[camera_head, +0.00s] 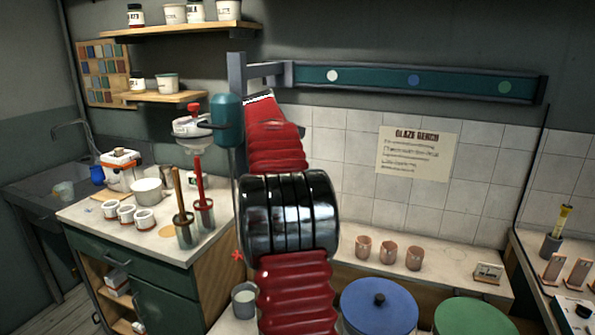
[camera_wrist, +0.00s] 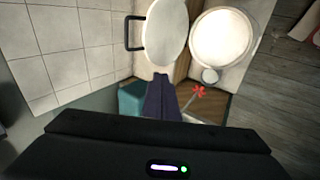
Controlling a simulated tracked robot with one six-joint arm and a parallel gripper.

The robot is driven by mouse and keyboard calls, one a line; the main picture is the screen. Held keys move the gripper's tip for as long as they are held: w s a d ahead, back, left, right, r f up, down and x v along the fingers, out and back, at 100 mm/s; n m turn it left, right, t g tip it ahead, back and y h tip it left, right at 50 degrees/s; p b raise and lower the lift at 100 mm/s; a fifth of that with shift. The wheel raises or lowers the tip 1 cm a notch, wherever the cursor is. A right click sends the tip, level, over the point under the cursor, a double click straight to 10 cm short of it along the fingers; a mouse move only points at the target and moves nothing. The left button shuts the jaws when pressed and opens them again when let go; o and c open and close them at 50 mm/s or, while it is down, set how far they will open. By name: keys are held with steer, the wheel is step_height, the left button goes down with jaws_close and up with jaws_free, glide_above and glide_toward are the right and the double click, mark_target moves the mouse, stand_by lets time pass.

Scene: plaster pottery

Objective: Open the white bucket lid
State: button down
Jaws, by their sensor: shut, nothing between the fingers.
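In the wrist view, a white round bucket (camera_wrist: 222,38) shows a bright, pale round face inside its rim. A white oval lid (camera_wrist: 166,32) with a dark square-cornered handle (camera_wrist: 133,33) stands at its left, seen tilted up and apart from the bucket's opening. Whether a hinge joins them I cannot tell. My gripper (camera_wrist: 162,82) is shut and empty, its dark fingers just below the lid in the picture; whether they touch it I cannot tell. In the head view, my red and black arm covers the middle, and I cannot make out the white bucket or gripper there.
A blue lid (camera_head: 379,305) and a green lid (camera_head: 472,316) are at the front right of the head view. Several clay cups (camera_head: 388,252) stand on the ledge behind. A grey cup (camera_head: 244,300) is beside my arm. A cluttered counter (camera_head: 150,235) is at left.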

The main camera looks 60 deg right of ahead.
steer(key=s+a+r+m+t+y, duration=0.1)
steer(key=s+a+t+y, duration=0.15)
steer(key=a, duration=3.15)
steer(key=s+a+f+y, duration=0.1)
steer(key=s+a+f, duration=0.3)
steer(key=a, duration=0.3)
steer(key=s+a+f+m+y, duration=0.1)
steer(key=s+a+f, duration=0.3)
steer(key=s+a, duration=0.3)
steer(key=s+a+f+y, duration=0.1)
steer(key=s+a+f, duration=0.3)
steer(key=s+a, duration=0.2)
steer(key=shift+s+a+f+t+y, duration=0.2)
steer(key=shift+a+t+y, duration=0.2)
steer(key=shift+a, duration=0.6)
